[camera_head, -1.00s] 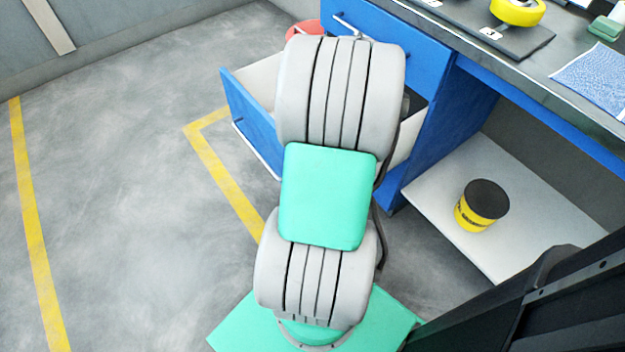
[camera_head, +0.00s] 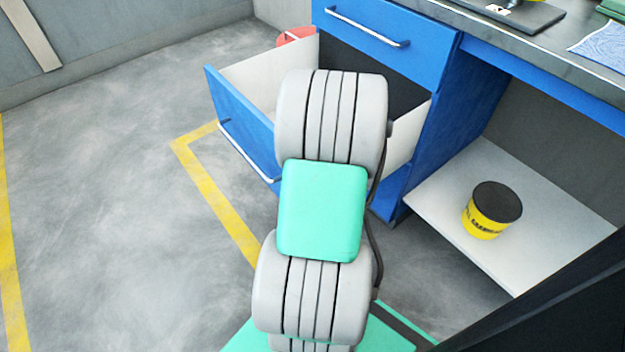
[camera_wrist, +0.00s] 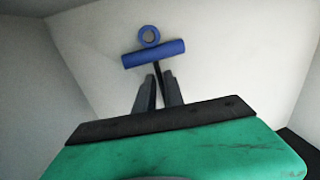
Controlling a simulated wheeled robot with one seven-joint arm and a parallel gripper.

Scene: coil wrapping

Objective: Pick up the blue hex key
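The blue hex key (camera_wrist: 153,53) shows in the wrist view inside a white-walled space that looks like the open drawer. It has a blue crossbar handle, a blue ring above it and a thin dark shaft. My gripper (camera_wrist: 157,84) is just below the crossbar in the picture, with its two grey fingers on either side of the shaft. The fingers are close to the shaft, but whether they grip it cannot be told. In the head view, my arm hides the gripper and the key.
The blue drawer (camera_head: 238,125) stands open under the blue cabinet front (camera_head: 385,45). Its walls stand close around my arm. A yellow and black tub (camera_head: 486,215) sits on the low white shelf (camera_head: 455,215) at right. The floor at left is clear.

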